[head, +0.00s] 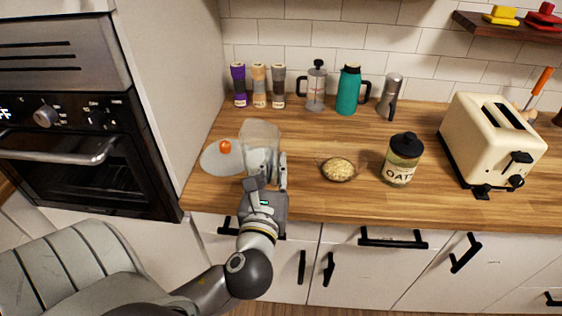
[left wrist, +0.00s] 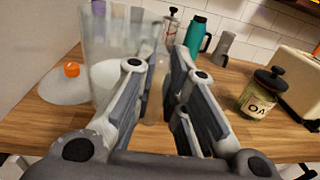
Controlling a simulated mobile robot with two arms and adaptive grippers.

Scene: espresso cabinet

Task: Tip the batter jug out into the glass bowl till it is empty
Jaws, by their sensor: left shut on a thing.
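The batter jug (head: 261,136) is a clear, tall vessel at the left of the counter. White batter shows low inside it in the left wrist view (left wrist: 106,76). My left gripper (head: 266,170) is shut on the jug's near right side, seemingly at a handle between the fingers (left wrist: 157,88). The jug looks about upright; I cannot tell whether its base touches the counter. A small glass bowl (head: 341,169) stands to the right of the jug, apart from it, with pale flakes inside. The bowl is not visible in the left wrist view. My right gripper is not in view.
A pale round disc with an orange knob (head: 225,147) lies left of the jug. An oats jar (head: 403,160) and a cream toaster (head: 490,140) stand right of the bowl. Shakers, a French press (head: 316,88) and a teal flask (head: 348,91) line the back.

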